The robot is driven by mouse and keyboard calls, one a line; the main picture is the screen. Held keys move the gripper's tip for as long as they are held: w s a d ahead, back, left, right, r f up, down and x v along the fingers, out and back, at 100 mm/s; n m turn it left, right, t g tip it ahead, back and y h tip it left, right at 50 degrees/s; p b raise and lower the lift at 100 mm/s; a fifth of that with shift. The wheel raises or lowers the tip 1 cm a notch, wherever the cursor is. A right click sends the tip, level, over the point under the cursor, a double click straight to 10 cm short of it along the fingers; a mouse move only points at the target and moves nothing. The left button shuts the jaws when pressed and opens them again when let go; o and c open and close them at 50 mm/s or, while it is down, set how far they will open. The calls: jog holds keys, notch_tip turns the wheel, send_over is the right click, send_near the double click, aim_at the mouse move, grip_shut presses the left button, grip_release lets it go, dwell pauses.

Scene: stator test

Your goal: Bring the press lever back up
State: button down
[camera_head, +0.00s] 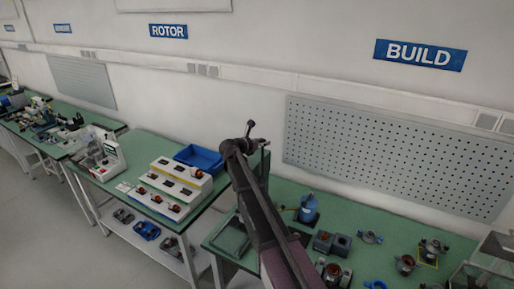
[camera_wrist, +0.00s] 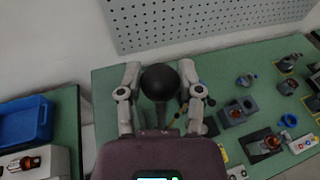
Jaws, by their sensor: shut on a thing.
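The press lever's black ball knob (camera_wrist: 160,80) sits between the two fingers of my gripper (camera_wrist: 160,92) in the wrist view. My gripper is shut on the knob, with a grey finger on each side. The lever's rod below the knob is mostly hidden by the gripper body. In the head view a small dark round end (camera_head: 250,124) shows at the top of my raised arm, above the green bench. My arm covers most of the press there, so the lever's exact angle cannot be told.
The green bench (camera_head: 450,244) carries a blue part (camera_head: 308,208), dark blocks (camera_head: 340,245) and several small motor parts. A blue tray (camera_head: 199,157) stands on the bench to the left. A pegboard (camera_head: 400,150) is on the wall behind.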

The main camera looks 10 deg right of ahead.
jog(key=shift+w+d+f, duration=0.1)
jog(key=shift+w+d, duration=0.6)
jog(key=shift+w, duration=0.3)
jog(key=c, duration=0.6)
grip_release()
jog(key=shift+c, duration=0.2)
jog(key=o, duration=0.4)
jog(key=shift+w+f, duration=0.1)
jog(key=shift+f, duration=0.05)
jog(key=shift+r, duration=0.2)
